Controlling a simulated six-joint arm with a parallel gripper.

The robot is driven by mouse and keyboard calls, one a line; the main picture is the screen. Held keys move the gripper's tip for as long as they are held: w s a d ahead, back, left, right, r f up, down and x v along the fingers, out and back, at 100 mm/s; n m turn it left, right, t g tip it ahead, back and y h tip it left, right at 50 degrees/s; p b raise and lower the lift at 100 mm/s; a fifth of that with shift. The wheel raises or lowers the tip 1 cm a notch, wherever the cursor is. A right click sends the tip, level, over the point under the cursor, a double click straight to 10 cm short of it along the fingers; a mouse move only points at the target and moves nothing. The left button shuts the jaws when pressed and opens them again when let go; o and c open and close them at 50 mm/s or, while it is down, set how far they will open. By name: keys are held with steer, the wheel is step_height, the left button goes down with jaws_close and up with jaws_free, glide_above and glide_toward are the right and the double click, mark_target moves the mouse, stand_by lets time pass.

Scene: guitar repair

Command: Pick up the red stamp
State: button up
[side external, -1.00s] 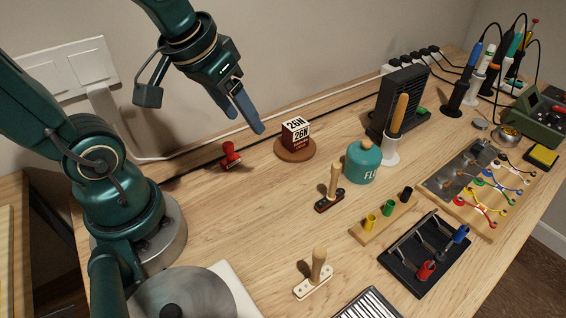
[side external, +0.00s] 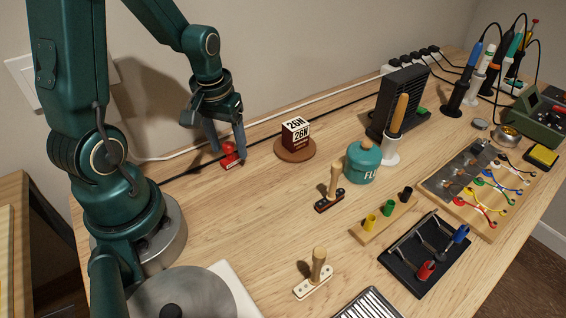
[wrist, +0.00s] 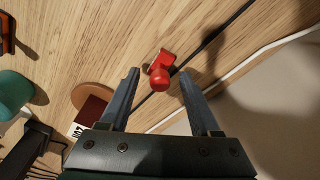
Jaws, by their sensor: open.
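The red stamp (side external: 230,160) stands upright on the wooden bench towards the back, with a round knob on a block base. My gripper (side external: 226,153) is open, pointing down, with its blue-grey fingers at either side of the stamp in the side view. In the wrist view the stamp (wrist: 161,74) lies between and a little beyond the fingertips of my gripper (wrist: 158,78). The fingers do not visibly touch it. One finger partly hides it in the side view.
A dark box marked 26N (side external: 296,134) sits on a round wooden base right of the stamp. A wooden-handled dark stamp (side external: 330,190) and a teal pot (side external: 362,163) stand further right.

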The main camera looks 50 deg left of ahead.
steer(key=shift+f, duration=0.25)
jaws_close()
